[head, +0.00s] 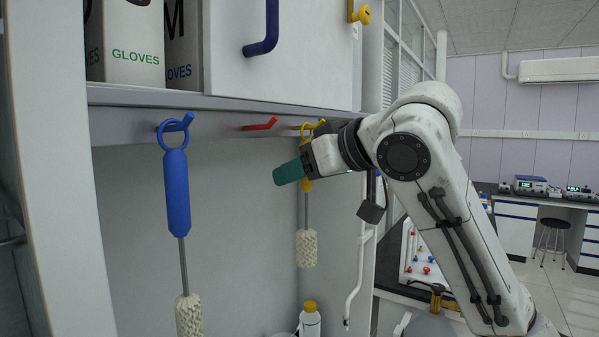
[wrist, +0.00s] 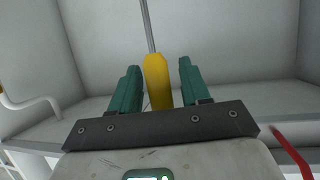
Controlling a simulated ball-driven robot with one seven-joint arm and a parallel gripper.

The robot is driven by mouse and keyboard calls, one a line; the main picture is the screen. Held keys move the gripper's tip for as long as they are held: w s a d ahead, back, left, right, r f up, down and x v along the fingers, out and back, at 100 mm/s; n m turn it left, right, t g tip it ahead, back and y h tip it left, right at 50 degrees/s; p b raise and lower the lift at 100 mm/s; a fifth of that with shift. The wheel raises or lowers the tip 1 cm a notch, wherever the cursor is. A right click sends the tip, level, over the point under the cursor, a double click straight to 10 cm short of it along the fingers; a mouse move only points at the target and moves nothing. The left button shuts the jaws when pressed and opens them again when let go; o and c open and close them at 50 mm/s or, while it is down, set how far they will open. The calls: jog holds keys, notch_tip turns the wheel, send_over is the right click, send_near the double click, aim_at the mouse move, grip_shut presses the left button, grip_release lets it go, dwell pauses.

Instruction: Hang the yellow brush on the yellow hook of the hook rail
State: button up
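The yellow brush (head: 306,185) hangs upright with its pale bristle head (head: 306,248) down. Its ring shows at the yellow hook (head: 320,124) on the hook rail (head: 225,122) and looks to be around it. My gripper (head: 290,172) is in front of the brush and hides most of its handle in the head view. In the wrist view the yellow handle (wrist: 156,80) lies between the two green fingers of my gripper (wrist: 158,85), with a gap on both sides. The gripper is open and does not hold the handle.
A blue brush (head: 177,190) hangs on the blue hook (head: 180,124) to the left. The red hook (head: 260,125) between them is empty. A white bottle with a yellow cap (head: 310,320) stands below. Glove boxes (head: 130,45) and a cabinet door with a blue handle (head: 262,35) are above the rail.

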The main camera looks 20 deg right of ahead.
jog(key=shift+o, duration=0.6)
jog(key=b+v, duration=0.3)
jog(key=v, duration=0.7)
jog(key=shift+s+d, duration=0.2)
jog(key=shift+s, duration=0.15)
jog(key=shift+r, duration=0.1)
